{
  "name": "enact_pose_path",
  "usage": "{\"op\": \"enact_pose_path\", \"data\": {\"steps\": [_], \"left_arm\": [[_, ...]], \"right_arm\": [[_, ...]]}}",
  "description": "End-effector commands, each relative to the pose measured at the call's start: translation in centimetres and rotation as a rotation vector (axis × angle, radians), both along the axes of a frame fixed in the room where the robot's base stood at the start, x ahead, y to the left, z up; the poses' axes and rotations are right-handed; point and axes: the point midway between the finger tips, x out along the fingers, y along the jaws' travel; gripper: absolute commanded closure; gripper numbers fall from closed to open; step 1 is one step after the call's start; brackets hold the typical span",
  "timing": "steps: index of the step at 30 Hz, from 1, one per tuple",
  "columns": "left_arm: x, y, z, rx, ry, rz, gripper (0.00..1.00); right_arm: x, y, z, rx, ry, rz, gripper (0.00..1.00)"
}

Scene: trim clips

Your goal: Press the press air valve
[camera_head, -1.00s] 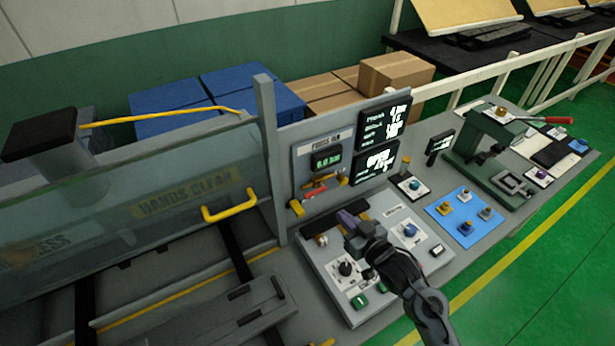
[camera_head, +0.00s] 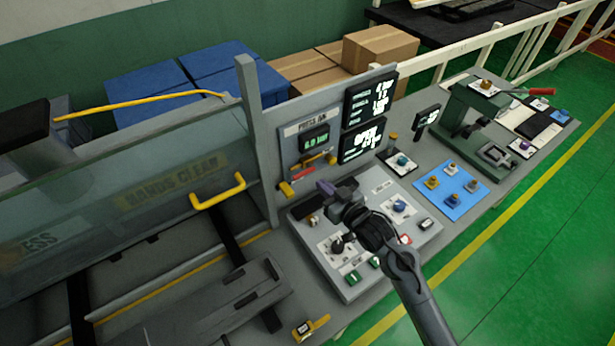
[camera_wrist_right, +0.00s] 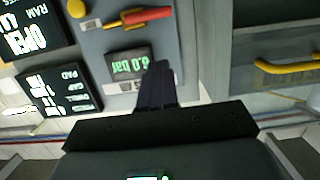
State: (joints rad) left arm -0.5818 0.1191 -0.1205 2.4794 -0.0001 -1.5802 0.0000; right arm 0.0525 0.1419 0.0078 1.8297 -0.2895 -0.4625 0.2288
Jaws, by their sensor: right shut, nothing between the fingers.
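The press air panel (camera_head: 298,142) stands upright behind the console, with a small green pressure display (camera_head: 315,141). Below the display is the air valve with a red lever (camera_head: 303,174) and yellow-orange parts around it. In the right wrist view the red lever (camera_wrist_right: 147,15) shows at the top, beyond the display (camera_wrist_right: 130,65). My right gripper (camera_head: 325,188) is shut and empty, in front of and below the panel. Its dark fingers (camera_wrist_right: 158,75) point toward the panel and overlap the display's edge in the wrist view. I cannot tell any contact. My left gripper is out of view.
A button console (camera_head: 350,285) lies under my right arm. Two dark screens (camera_head: 370,97) flank the panel on the right. The clear guard with a yellow handle (camera_head: 218,194) is at left. A blue button plate (camera_head: 452,190) and green hand press (camera_head: 470,120) are further right.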

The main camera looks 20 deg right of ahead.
Motion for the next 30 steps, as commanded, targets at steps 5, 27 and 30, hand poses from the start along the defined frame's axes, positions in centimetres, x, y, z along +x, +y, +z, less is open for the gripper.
{"op": "enact_pose_path", "data": {"steps": [5,27,30], "left_arm": [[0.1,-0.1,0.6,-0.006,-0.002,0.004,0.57],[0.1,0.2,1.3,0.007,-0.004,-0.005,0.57],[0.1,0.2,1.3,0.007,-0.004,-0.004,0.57]], "right_arm": [[3.4,0.7,-0.4,0.002,-0.001,0.000,1.00],[8.3,1.9,-4.6,0.000,0.000,0.000,1.00],[8.3,1.9,-4.6,-0.001,0.000,0.000,1.00]]}}
